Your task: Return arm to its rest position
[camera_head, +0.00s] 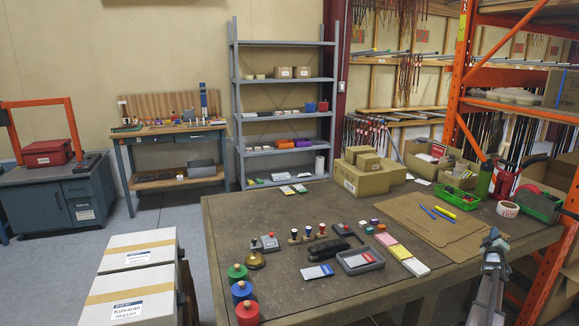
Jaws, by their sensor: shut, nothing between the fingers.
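My gripper (493,241) is at the lower right, at the end of my grey arm, which comes up from the bottom edge of the picture. It is over the right front part of the worktable (290,215), apart from the objects there. It is small in the view; it is shut and nothing shows in it.
Stamps (308,232), a grey tray (360,261), a brass bell (256,260) and coloured round-knobbed pieces (242,292) stand on the table's front left. Flat cardboard (428,218) lies left of my gripper. An orange rack (465,70) stands at right. White boxes (140,250) are at lower left.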

